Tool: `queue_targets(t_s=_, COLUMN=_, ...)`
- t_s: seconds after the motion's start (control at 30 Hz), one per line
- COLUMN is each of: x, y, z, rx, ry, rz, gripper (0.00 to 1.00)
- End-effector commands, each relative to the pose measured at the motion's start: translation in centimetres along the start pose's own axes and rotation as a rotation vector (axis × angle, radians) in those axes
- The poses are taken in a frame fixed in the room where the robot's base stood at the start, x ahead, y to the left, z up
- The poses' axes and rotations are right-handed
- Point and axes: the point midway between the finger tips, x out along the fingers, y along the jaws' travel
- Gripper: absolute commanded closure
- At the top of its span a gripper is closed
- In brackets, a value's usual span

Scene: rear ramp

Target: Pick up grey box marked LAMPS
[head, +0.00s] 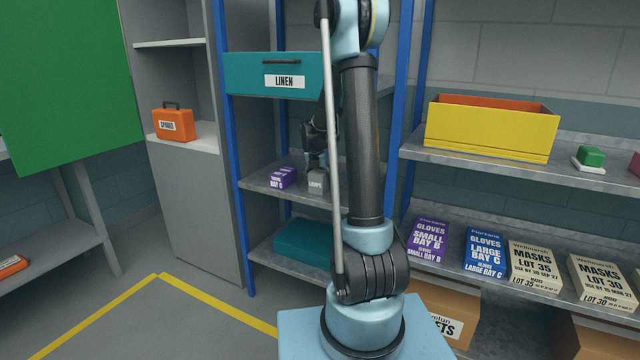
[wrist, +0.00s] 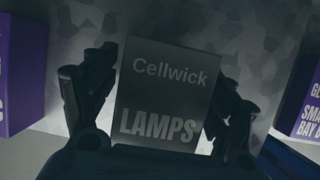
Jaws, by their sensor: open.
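The grey box marked LAMPS (head: 317,184) stands on the middle shelf of the blue-framed rack in the head view. In the wrist view the box (wrist: 166,95) is upright, with "Cellwick" and "LAMPS" on its face. My gripper (wrist: 160,105) is open, one finger on each side of the box. A narrow gap seems to show at the left finger; whether the right finger touches the box I cannot tell. In the head view my gripper (head: 316,158) is at the box, partly hidden by my own arm.
A purple glove box (head: 283,178) stands just left of the grey box. In the wrist view, purple boxes flank it at the left (wrist: 20,75) and right (wrist: 302,105) edges. The teal LINEN drawer (head: 250,74) is above. A teal bin (head: 303,243) sits on the shelf below.

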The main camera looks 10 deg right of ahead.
Motion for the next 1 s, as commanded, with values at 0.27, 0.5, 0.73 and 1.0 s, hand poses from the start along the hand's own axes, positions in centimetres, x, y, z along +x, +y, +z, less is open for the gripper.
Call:
queue_targets(t_s=0.27, x=0.16, y=0.00, z=-0.08, rx=0.000, ry=0.000, rz=0.000, gripper=0.22)
queue_targets(t_s=0.5, x=0.40, y=0.00, z=-0.18, rx=0.000, ry=0.000, rz=0.000, gripper=0.22)
queue_targets(t_s=0.73, x=0.44, y=0.00, z=-0.20, rx=0.000, ry=0.000, rz=0.000, gripper=0.22)
queue_targets(t_s=1.0, x=0.44, y=0.01, z=-0.19, rx=0.000, ry=0.000, rz=0.000, gripper=0.70)
